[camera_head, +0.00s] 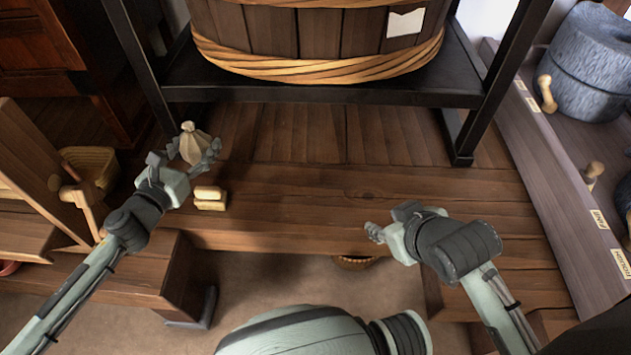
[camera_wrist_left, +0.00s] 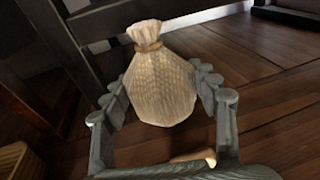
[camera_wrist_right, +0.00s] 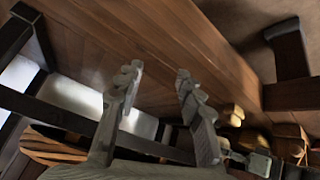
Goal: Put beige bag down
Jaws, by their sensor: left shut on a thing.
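The beige bag (camera_head: 194,145) is a small tied cloth sack, upright, over the left part of the wooden platform. It also shows large in the left wrist view (camera_wrist_left: 165,85), tied neck up. My left gripper (camera_head: 194,152) is shut on the bag, with one finger on each side of it. I cannot tell whether the bag's base touches the boards. My right gripper (camera_head: 374,233) is over the platform's front edge, well to the right of the bag. In the right wrist view its fingers (camera_wrist_right: 158,75) stand apart with nothing between them.
Pale yellow blocks (camera_head: 210,198) lie close below the bag. A black stand (camera_head: 300,93) holds a large wooden tub (camera_head: 300,35) behind. A wicker basket (camera_head: 92,163) is at the left. A shelf with a grey stone quern (camera_head: 590,65) is at the right. The platform's middle (camera_head: 300,185) is clear.

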